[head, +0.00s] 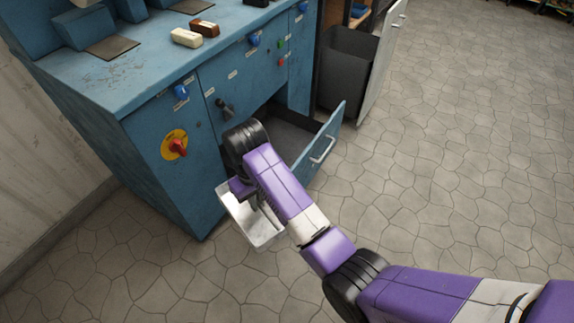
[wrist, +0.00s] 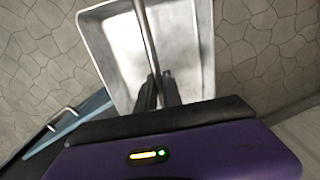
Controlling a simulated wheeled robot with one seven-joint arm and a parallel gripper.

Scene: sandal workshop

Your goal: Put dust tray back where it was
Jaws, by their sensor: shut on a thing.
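The dust tray (head: 240,212) is a pale, shallow metal tray with raised walls, hanging in the air in front of the blue machine's lower left part. In the wrist view the tray (wrist: 113,50) looks empty, with a thin bar running across its middle. My gripper (wrist: 158,88) is shut on this bar. In the head view my gripper (head: 260,198) is partly hidden behind my arm. An open drawer (head: 325,148) with a blue front sticks out of the machine, to the right of the tray; my arm hides part of its inside.
The blue machine (head: 160,115) has a red rotary switch (head: 178,147) on its front. Two small blocks lie on its top. A dark bin (head: 347,68) and an open pale door (head: 382,62) stand to its right. The stone floor (head: 450,150) is clear on the right.

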